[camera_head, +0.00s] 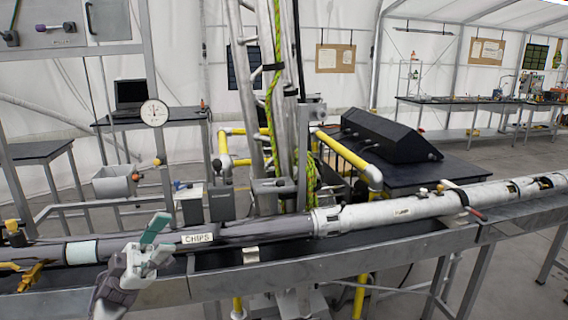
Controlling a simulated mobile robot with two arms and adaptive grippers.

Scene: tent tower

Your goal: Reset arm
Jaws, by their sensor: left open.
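My left gripper (150,243) is at the lower left, in front of the long tool string lying across the bench. It is open, with a green finger pointing up and to the right, and I see nothing held in it. My right gripper is not in view.
The bench (350,256) runs along the front under the tubes. Yellow pipe railing (350,156) and a mast with a green-yellow rope (272,95) stand behind. A round gauge (154,113) and grey bin (113,182) are at left. A black case (388,137) sits on a table behind.

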